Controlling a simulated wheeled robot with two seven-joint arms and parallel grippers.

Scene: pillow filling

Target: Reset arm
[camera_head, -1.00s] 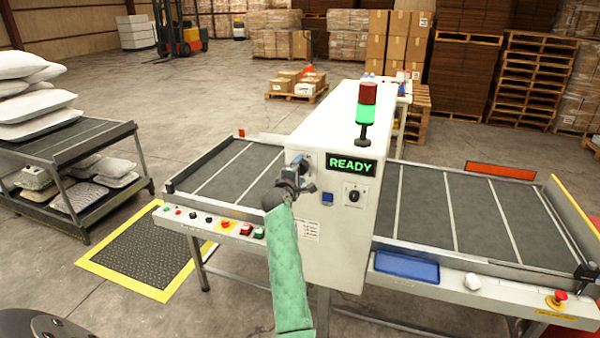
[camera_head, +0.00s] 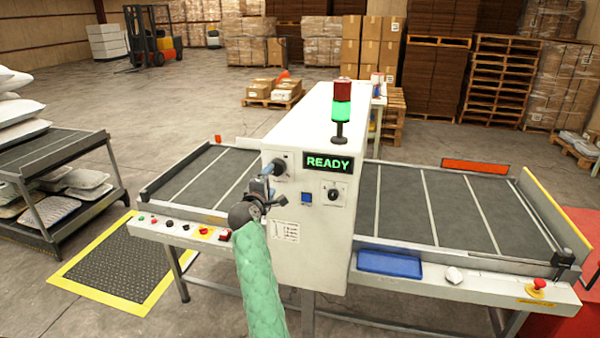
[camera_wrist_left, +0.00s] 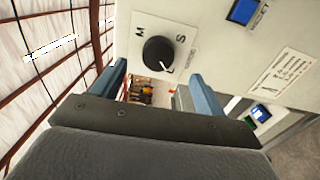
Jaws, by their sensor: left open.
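My left gripper (camera_head: 264,180) is in front of the left part of the white machine's (camera_head: 318,240) front panel, on an arm with a green quilted sleeve. In the left wrist view the left gripper's two blue fingers (camera_wrist_left: 155,88) are apart with nothing between them. A black rotary knob (camera_wrist_left: 158,53) with the letters M and S shows just beyond the fingertips; I cannot tell whether they touch it. It is the knob (camera_head: 279,166) left of the green READY display (camera_head: 328,163). My right gripper is not in view.
A conveyor (camera_head: 430,210) extends right, with a blue tray (camera_head: 389,263) and a red stop button (camera_head: 538,284) on its front ledge. Buttons (camera_head: 203,231) line the left ledge. A rack with pillows (camera_head: 70,190) stands left. A yellow-edged mat (camera_head: 110,258) lies on the floor.

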